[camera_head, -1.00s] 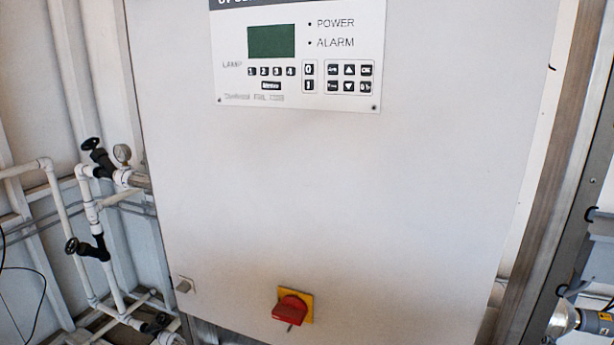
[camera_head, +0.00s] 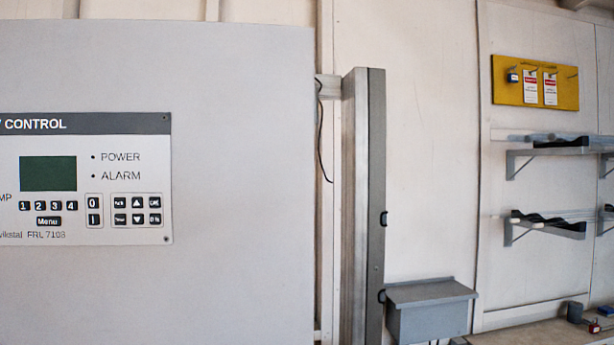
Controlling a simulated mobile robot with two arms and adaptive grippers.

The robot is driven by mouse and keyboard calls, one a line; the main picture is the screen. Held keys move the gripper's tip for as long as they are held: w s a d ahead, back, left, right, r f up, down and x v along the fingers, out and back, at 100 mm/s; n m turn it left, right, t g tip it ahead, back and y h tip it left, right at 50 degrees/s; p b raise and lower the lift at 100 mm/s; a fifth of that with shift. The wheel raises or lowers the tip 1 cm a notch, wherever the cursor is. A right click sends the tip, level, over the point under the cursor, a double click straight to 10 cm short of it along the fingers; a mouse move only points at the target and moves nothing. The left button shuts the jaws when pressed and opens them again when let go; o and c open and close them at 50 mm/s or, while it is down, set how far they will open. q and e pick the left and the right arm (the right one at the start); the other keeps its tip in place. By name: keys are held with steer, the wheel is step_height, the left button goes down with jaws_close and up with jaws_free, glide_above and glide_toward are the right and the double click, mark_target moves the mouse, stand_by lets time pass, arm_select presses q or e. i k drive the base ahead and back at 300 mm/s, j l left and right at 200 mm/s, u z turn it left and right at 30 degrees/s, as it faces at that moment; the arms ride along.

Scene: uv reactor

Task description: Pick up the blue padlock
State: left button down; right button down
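A small dark blue padlock (camera_head: 513,77) hangs at the left end of a yellow board (camera_head: 508,93) on the back wall, at the upper right of the head view. It hangs beside two white and red tags (camera_head: 530,87). Neither of my grippers is in view.
A large grey cabinet with a control panel (camera_head: 82,180) fills the left. A metal post (camera_head: 375,200) and a grey box (camera_head: 430,308) stand right of it. Wall shelves (camera_head: 550,150) sit below the board. A bench (camera_head: 530,332) at lower right holds a blue-grey object (camera_head: 574,311) and a small red object (camera_head: 594,327).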

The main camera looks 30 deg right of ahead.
mark_target(512, 78)
steer(key=z, duration=2.1)
steer(key=l+u, duration=0.15)
steer(key=u, duration=0.25)
steer(key=i+l+u, duration=0.1)
steer(key=l+u, duration=0.15)
steer(key=u, duration=0.15)
steer(key=l+u, duration=0.2)
steer(key=u, duration=0.2)
